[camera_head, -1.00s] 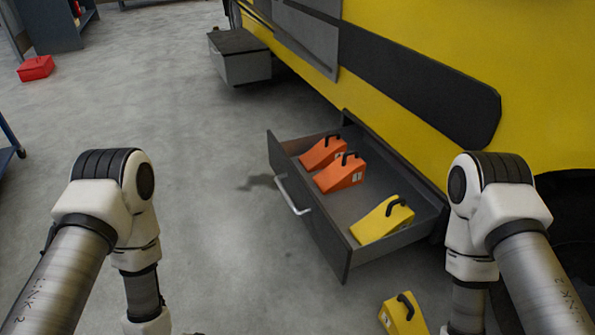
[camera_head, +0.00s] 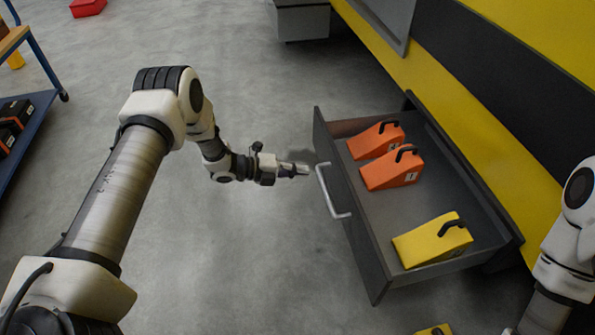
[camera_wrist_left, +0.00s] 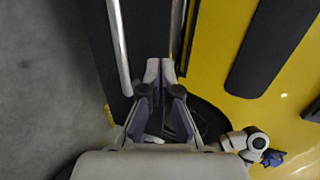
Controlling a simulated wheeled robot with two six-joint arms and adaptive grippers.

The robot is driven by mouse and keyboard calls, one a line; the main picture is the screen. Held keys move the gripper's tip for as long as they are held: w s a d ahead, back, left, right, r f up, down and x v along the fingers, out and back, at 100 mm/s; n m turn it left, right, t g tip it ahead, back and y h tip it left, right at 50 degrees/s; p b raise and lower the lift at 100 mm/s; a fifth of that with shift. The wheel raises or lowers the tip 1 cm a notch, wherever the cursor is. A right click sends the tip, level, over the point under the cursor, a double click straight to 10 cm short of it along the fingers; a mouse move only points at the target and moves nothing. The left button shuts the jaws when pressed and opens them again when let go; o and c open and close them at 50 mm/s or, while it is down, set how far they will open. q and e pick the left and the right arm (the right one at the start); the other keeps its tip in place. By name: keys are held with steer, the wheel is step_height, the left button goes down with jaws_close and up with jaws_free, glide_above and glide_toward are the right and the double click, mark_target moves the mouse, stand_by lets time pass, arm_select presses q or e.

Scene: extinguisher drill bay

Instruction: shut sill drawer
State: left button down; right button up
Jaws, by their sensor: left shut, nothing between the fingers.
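The sill drawer (camera_head: 352,235) stands pulled out from the side of the yellow vehicle, in the right half of the head view. Its front is dark, with a silver bar handle (camera_head: 325,190). Two orange wedges (camera_head: 392,170) and a yellow wedge (camera_head: 425,243), all with black handles, lie inside. My left gripper (camera_head: 302,169) is shut and empty, just left of the handle's far end; I cannot tell whether it touches. In the left wrist view its fingers (camera_wrist_left: 161,68) are together, close to silver bars beside a dark panel. My right arm shows at the right edge; its gripper is out of view.
Another yellow wedge (camera_head: 434,330) is cut off at the bottom edge, outside the drawer. A grey step box (camera_head: 300,20) juts out at the top. A blue cart (camera_head: 40,100) stands at the left and a red case (camera_head: 88,7) lies behind. The floor before the drawer is clear.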

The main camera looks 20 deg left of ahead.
mark_target(341, 170)
arm_select(q)
steer(key=b+x, duration=0.4)
steer(key=x, duration=0.4)
steer(key=shift+w+d+r, duration=0.1)
steer(key=shift+d+r, duration=0.05)
steer(key=shift+d, duration=0.05)
steer(key=shift+w+d+r, duration=0.1)
steer(key=shift+w+d, duration=0.05)
steer(key=shift+d, duration=0.1)
steer(key=shift+w+d+r, duration=0.1)
arm_select(e)
step_height(341, 170, down, 5)
steer(key=shift+w, duration=0.15)
arm_select(q)
steer(key=shift+d, duration=0.1)
arm_select(e)
steer(key=shift+d, duration=0.1)
